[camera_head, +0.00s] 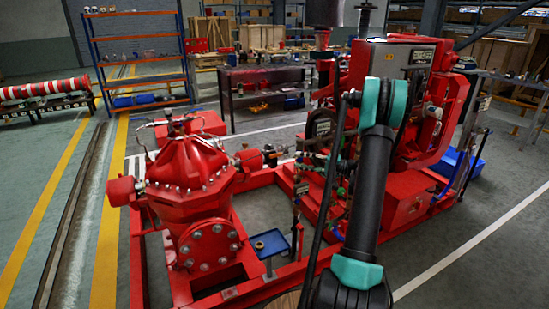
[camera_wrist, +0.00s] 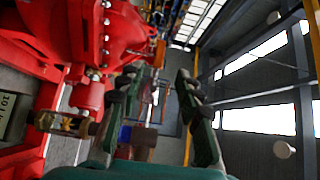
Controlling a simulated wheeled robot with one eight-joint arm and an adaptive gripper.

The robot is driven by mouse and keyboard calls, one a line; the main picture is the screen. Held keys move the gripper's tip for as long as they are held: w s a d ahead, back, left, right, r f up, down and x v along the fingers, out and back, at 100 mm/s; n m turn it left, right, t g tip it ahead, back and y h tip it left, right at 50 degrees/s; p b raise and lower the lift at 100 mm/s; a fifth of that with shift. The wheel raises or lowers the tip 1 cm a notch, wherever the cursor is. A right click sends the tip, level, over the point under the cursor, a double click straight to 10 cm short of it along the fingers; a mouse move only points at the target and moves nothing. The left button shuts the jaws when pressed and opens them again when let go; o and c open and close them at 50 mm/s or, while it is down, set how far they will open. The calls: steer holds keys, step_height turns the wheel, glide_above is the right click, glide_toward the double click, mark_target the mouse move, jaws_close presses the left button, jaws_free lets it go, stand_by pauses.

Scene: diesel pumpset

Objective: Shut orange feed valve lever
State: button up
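My gripper (camera_wrist: 160,78) shows in the wrist view with its two dark green and black fingers spread apart and nothing visible between them. A small orange piece (camera_wrist: 159,52) shows beyond the fingertips, beside the red machinery; I cannot tell whether it is the feed valve lever. A brass fitting (camera_wrist: 62,123) on red pipework lies left of the left finger. In the head view my arm crosses in front of the pumpset, and my gripper cannot be made out. A cluster of small valves and pipes (camera_head: 300,190) stands left of my arm; no orange lever is clear there.
The red pump (camera_head: 190,180) stands on a red base frame (camera_head: 136,262) at left. A small blue tray (camera_head: 268,243) stands inside the frame. Shelves (camera_head: 140,60) and a bench (camera_head: 262,75) stand behind.

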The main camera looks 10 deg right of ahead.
mark_target(276, 156)
steer(key=x, duration=1.2)
steer(key=shift+a, duration=0.1)
steer(key=shift+c, duration=0.2)
jaws_close()
